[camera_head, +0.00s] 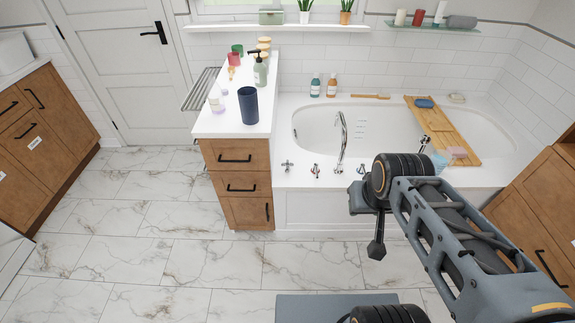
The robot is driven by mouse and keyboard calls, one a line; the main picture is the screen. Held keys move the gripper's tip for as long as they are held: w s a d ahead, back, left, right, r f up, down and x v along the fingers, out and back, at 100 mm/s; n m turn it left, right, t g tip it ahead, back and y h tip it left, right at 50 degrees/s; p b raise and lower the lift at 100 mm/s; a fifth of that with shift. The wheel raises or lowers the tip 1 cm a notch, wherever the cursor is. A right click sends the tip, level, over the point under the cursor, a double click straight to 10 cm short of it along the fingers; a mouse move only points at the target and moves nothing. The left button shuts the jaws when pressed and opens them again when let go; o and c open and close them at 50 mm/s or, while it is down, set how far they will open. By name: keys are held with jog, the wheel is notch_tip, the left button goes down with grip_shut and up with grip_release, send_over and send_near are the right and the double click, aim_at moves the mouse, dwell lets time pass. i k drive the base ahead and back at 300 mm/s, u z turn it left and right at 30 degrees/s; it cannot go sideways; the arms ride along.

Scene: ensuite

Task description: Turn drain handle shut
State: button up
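The bathtub deck (300,181) carries a tall chrome spout (341,142) with small chrome fittings around it. A cross-shaped handle (287,166) stands at the left. A second handle (315,170) with a small red mark stands between it and the spout. Another small fitting (362,168) is right of the spout, close to my arm. I cannot tell which one is the drain handle, or how it is turned. The dark end piece that looks like my gripper (376,250) hangs in front of the tub's panel, apart from the fittings. Its fingers cannot be made out.
A white-topped wooden cabinet (234,157) stands left of the tub, with a dark blue cup (248,105) and bottles on it. A wooden bath tray (440,130) spans the tub. A grey mat (300,308) lies in front. The marble floor (150,240) at left is clear.

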aim_at(287, 167)
jog(key=u, duration=0.05)
jog(key=i, duration=1.15)
jog(key=u, duration=0.55)
